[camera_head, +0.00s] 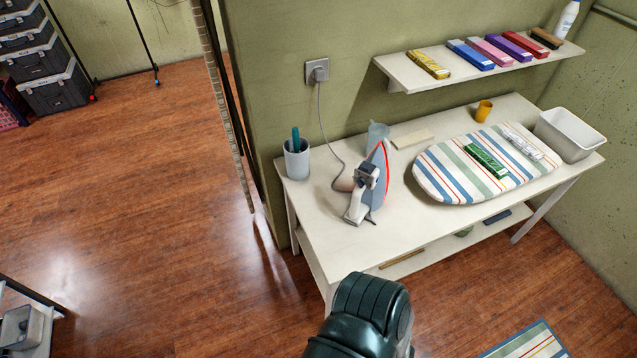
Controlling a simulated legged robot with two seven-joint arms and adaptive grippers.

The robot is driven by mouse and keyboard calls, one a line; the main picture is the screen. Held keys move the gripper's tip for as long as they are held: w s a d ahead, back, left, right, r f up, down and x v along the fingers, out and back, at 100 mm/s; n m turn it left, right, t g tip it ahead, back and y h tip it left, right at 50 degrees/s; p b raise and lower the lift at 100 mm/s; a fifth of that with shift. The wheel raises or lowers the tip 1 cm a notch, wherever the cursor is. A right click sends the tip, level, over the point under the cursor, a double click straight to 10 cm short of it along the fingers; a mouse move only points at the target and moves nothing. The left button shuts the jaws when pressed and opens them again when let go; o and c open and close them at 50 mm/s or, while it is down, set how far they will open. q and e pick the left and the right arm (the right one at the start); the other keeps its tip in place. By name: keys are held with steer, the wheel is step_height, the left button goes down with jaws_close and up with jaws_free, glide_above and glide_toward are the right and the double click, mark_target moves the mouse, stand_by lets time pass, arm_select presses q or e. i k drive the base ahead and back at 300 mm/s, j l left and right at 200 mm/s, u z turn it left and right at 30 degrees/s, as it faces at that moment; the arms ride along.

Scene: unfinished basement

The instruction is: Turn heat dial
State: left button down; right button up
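A white, grey and red iron (379,180) stands on its heel on the left half of the white table (330,225). Its soleplate faces right, and its cord runs up to a wall socket (317,71). A dark, round-looking part (367,172) sits on the iron's side facing me; it may be the heat dial, but its markings are too small to read. A dark green-black part of my own arm rises from the bottom edge, in front of the table and apart from the iron. No fingertips of either gripper show.
A cup with a teal-handled tool (297,160) stands left of the iron, and a translucent cup (377,135) behind it. A striped ironing pad (440,185) with two small boxes lies to the right, near a white bin (570,135). A shelf (410,80) of boxes hangs above.

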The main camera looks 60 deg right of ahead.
mark_target(361, 182)
steer(key=i+j+z, duration=0.15)
steer(key=i+z, duration=0.15)
steer(key=i, duration=0.25)
steer(key=i+j+z, duration=0.3)
steer(key=i, duration=0.2)
steer(key=i+z, duration=0.15)
steer(key=z, duration=0.3)
steer(key=i+z, duration=0.2)
steer(key=z, duration=0.2)
steer(key=i+j+z, duration=0.1)
steer(key=z, duration=0.35)
steer(key=i+j+z, duration=0.15)
steer(key=z, duration=0.25)
steer(key=i+j+z, duration=0.15)
steer(key=z, duration=0.3)
